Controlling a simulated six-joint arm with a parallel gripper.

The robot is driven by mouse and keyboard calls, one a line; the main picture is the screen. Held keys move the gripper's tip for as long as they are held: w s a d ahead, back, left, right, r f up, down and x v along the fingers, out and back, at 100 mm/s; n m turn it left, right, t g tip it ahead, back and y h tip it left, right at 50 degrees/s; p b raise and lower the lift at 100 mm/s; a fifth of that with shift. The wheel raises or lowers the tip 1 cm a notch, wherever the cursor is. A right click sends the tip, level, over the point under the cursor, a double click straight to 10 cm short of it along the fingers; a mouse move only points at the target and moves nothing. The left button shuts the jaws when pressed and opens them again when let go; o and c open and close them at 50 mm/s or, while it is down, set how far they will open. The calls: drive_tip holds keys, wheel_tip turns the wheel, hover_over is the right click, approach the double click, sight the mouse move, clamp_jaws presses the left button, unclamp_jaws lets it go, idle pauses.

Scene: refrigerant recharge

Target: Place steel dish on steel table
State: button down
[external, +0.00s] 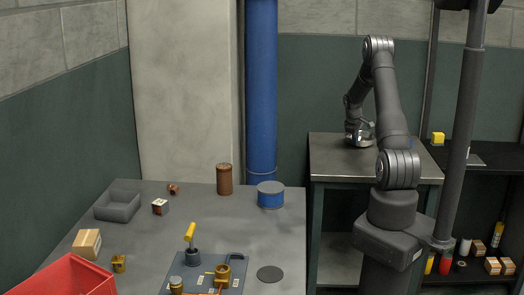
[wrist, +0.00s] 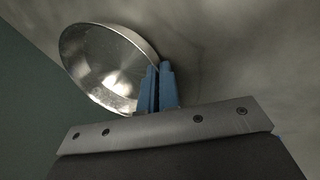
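The steel dish (wrist: 105,70) is a shiny, shallow round bowl, tilted in the wrist view. My gripper (wrist: 160,75) has two blue fingers close together at the dish's right rim, shut on it. In the external view the dish (external: 360,141) is a small bright shape under my wrist, over the top of the steel table (external: 328,151). Whether the dish touches the tabletop I cannot tell. The fingers are mostly hidden in the external view.
A grey workbench (external: 150,240) at left holds a grey bin (external: 118,206), a brown canister (external: 224,179), a blue tin (external: 270,195) and a valve board (external: 205,275). A red crate (external: 65,278) stands front left. Dark shelves (external: 470,205) with small boxes stand right. The steel table's top looks otherwise clear.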

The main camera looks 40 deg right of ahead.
drive_tip(key=shift+f, duration=0.15)
drive_tip(key=c, duration=1.7)
unclamp_jaws()
drive_tip(key=v, duration=1.2)
